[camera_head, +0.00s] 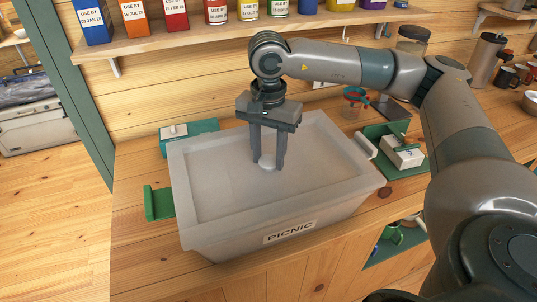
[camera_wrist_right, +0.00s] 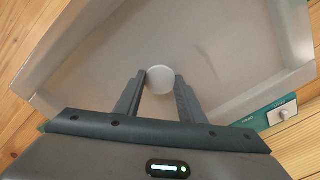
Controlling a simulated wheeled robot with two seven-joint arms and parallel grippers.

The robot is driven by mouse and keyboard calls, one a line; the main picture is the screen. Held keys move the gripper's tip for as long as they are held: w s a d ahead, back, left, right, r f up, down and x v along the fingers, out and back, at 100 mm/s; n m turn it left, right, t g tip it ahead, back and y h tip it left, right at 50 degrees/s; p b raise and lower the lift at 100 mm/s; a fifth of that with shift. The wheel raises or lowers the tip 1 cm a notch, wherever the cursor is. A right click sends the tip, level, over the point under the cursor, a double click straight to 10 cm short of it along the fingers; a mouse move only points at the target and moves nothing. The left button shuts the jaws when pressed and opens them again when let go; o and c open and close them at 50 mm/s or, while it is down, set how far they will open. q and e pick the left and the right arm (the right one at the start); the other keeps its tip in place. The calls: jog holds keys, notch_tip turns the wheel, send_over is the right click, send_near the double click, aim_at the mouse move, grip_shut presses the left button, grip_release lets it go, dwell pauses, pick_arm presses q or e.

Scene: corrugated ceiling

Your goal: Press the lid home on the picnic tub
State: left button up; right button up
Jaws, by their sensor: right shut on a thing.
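The picnic tub (camera_head: 225,238) is a large translucent grey-white box with a PICNIC label on its front, standing on the wooden counter. Its pale lid (camera_head: 218,178) lies inside the raised rim; I cannot tell whether it is fully seated. The lid also shows in the wrist view (camera_wrist_right: 105,70). A round white knob (camera_wrist_right: 160,80) stands near the lid's middle. My right gripper (camera_head: 268,160) points down over the tub, with its two fingers on either side of the knob, shut on it. My left gripper is not in view.
A green-and-white box (camera_head: 188,135) stands behind the tub, and a green block (camera_head: 158,203) sits at its left. A green tray (camera_head: 410,168) holding a white box (camera_head: 402,151) lies to the right. A shelf (camera_head: 235,33) of labelled containers runs above.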

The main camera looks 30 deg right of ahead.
dwell(0.8)
jog(key=shift+f+b, duration=0.15)
jog(key=shift+b, duration=0.2)
jog(key=shift+s+d+f+b, duration=0.1)
jog(key=shift+d+f+b, duration=0.2)
jog(key=shift+f+b, duration=0.2)
jog(key=o, duration=1.7)
jog(key=shift+d, duration=0.1)
jog(key=shift+o, duration=0.2)
jog(key=shift+r, duration=0.1)
jog(key=shift+a+r+p, duration=0.25)
jog(key=shift+r+p, duration=0.15)
jog(key=shift+r, duration=0.6)
jog(key=shift+a+r+p, duration=0.2)
jog(key=shift+r+p, duration=0.2)
jog(key=shift+r, duration=0.6)
jog(key=shift+r+p, duration=0.75)
jog(key=shift+r, duration=1.05)
